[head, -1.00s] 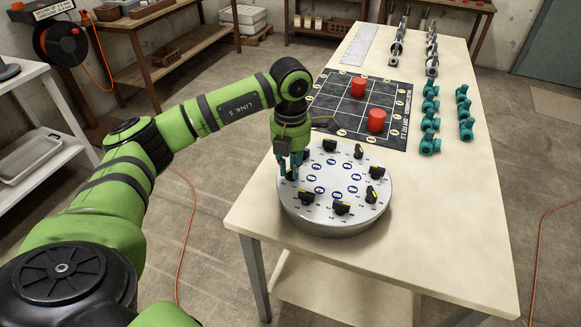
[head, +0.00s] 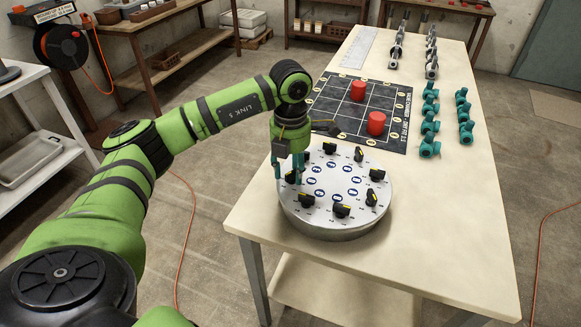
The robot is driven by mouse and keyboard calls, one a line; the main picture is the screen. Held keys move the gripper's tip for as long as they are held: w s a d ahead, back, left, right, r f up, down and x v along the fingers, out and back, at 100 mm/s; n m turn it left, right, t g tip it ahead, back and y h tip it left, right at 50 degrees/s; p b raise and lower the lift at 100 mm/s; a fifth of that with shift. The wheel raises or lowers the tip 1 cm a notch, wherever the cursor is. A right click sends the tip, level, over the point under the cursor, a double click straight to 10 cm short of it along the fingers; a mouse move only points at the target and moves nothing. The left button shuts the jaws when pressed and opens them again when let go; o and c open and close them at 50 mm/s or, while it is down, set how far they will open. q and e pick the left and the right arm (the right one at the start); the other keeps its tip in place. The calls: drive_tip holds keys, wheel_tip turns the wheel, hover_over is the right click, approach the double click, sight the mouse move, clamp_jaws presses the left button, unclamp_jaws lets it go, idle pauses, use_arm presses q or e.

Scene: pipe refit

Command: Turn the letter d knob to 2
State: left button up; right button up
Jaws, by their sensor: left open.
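The round silver dial plate (head: 336,222) lies on the near part of the table. Several black knobs with yellow marks stand in a ring on it, around blue-ringed labels. The letters and numbers are too small to read, so I cannot tell which knob is d. My left gripper (head: 288,175) is open, pointing down over the plate's left edge. A black knob (head: 293,178) stands at its fingertips, partly hidden by them; I cannot tell if they touch. Another knob (head: 309,200) stands just nearer and to the right. My right gripper is not in view.
Behind the plate lies a black grid board (head: 345,110) with red cylinders (head: 376,123). Teal fittings (head: 430,125) and metal parts (head: 432,55) line the table's right and far side. The table (head: 450,240) is bare right of the plate.

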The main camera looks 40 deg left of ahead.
use_arm(q)
drive_tip(key=shift+r, duration=0.1)
wheel_tip(320, 180, up, 12)
idle(0.4)
idle(0.5)
